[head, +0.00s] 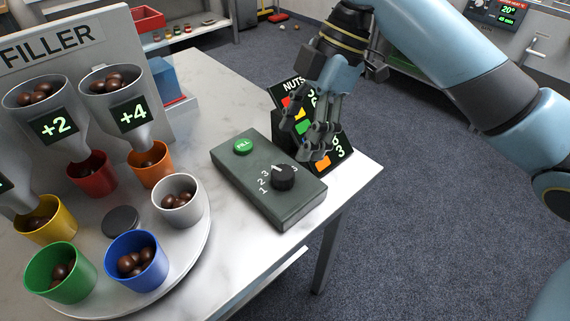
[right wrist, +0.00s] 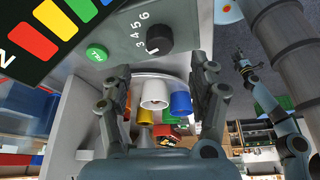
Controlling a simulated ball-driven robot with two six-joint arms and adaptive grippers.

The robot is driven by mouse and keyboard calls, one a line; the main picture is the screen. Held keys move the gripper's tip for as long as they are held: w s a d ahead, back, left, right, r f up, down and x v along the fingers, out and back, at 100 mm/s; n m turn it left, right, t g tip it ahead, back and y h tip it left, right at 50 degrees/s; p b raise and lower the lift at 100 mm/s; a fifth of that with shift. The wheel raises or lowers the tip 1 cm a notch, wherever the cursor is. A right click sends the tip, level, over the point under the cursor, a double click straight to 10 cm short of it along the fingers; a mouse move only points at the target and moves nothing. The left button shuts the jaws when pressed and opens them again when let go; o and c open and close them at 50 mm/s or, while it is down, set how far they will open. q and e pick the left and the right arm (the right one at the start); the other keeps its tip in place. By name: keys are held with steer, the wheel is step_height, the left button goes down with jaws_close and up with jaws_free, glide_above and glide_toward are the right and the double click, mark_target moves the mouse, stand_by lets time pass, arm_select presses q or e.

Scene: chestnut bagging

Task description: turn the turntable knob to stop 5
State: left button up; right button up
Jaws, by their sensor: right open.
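The dark round turntable knob (head: 284,177) sits on the grey-green control box (head: 240,170). Printed stop numbers curve around it. Its white mark is too small to read a stop for certain. The knob also shows at the top of the right wrist view (right wrist: 159,39). My right gripper (head: 318,140) is open and empty, above the box's far right side and apart from the knob. Its spread fingers also show in the right wrist view (right wrist: 163,100). A dark gripper-like shape (right wrist: 243,62), perhaps my left gripper, is small and unclear at the right there.
A black nuts display (head: 340,155) stands close behind the box, partly hidden by my right gripper. A white turntable (head: 195,245) holds several coloured cups with chestnuts, under the filler's funnels. A green fill button (head: 243,146) is on the box. The table's right edge is near.

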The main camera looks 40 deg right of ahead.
mark_target(283, 171)
steer(key=b+x, duration=0.1)
steer(key=x, duration=0.6)
steer(key=shift+f, duration=0.2)
steer(key=c, duration=1.1)
